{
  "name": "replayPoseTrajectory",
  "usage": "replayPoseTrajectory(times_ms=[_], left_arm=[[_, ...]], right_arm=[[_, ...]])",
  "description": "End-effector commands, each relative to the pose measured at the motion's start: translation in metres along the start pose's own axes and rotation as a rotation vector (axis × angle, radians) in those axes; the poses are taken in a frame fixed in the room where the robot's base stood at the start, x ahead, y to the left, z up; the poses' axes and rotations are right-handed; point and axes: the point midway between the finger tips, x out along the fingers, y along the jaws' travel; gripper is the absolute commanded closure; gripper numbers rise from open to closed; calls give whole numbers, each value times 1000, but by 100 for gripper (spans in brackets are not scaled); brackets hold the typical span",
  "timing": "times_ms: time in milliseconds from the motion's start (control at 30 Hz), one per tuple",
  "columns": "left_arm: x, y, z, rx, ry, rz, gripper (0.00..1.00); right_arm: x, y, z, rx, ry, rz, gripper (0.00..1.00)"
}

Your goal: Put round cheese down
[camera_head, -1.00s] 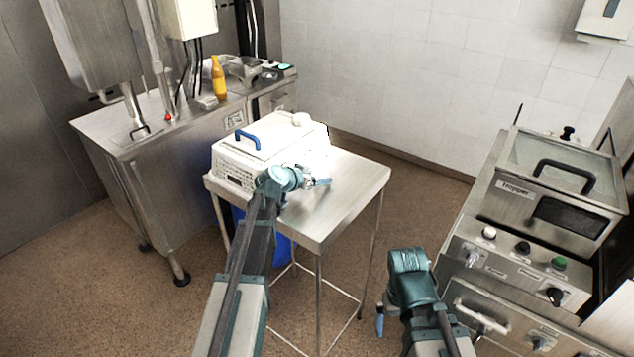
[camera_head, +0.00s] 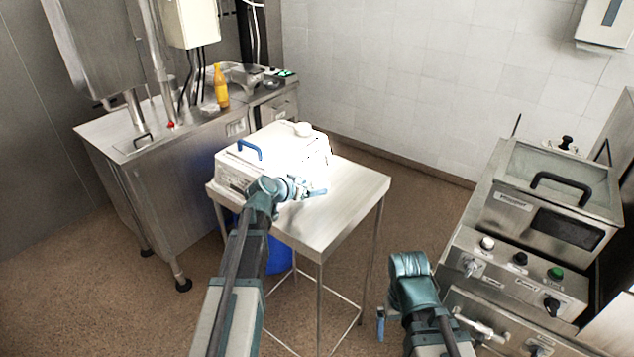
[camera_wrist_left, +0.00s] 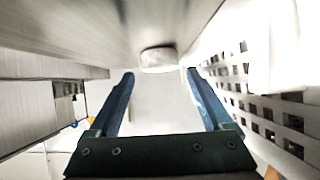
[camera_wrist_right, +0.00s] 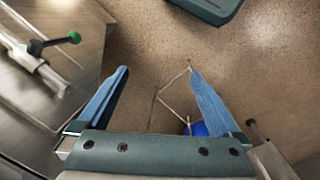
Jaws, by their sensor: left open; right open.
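My left gripper (camera_head: 312,190) is over the steel table, in front of a white perforated basket (camera_head: 236,171). In the left wrist view its fingers (camera_wrist_left: 158,78) are spread with nothing between them. A pale rounded thing (camera_wrist_left: 158,59), perhaps the round cheese, lies just beyond the fingertips, apart from them. The basket's perforated wall (camera_wrist_left: 262,108) runs along the right there. A white round thing (camera_head: 303,129) also shows at the back of the basket's top; I cannot tell whether it is cheese. My right gripper (camera_head: 381,324) is open and empty (camera_wrist_right: 158,75), above the floor.
The steel table (camera_head: 345,190) is bare on its right and front. A blue handle (camera_head: 248,145) is on the basket. A steel counter with an orange bottle (camera_head: 220,86) is at the left. A steel fryer unit (camera_head: 555,190) stands at the right. A blue bin (camera_head: 278,254) is under the table.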

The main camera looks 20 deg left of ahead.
Motion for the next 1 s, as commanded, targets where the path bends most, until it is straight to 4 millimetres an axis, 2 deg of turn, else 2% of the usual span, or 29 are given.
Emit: replayPoseTrajectory(times_ms=[33,300,500,667,733,767,867,1000], left_arm=[[-18,2,-3,-2,0,-2,16],[-62,1,-2,-1,0,0,16],[-75,0,-1,-1,0,0,16],[-77,1,0,-1,0,2,16],[-77,6,-2,0,-10,12,16],[-77,12,-4,0,-21,22,16],[-79,47,-10,-3,-88,79,16],[-91,120,-13,-9,-270,184,16]], right_arm=[[-11,1,1,0,0,0,0],[-31,3,2,0,0,0,0],[-36,4,2,0,0,0,0],[-37,4,2,1,0,0,0],[-40,5,0,25,0,-1,0],[-44,7,-1,49,1,-2,0],[-62,16,-10,206,2,-10,0],[-98,39,-29,586,0,-29,0]])
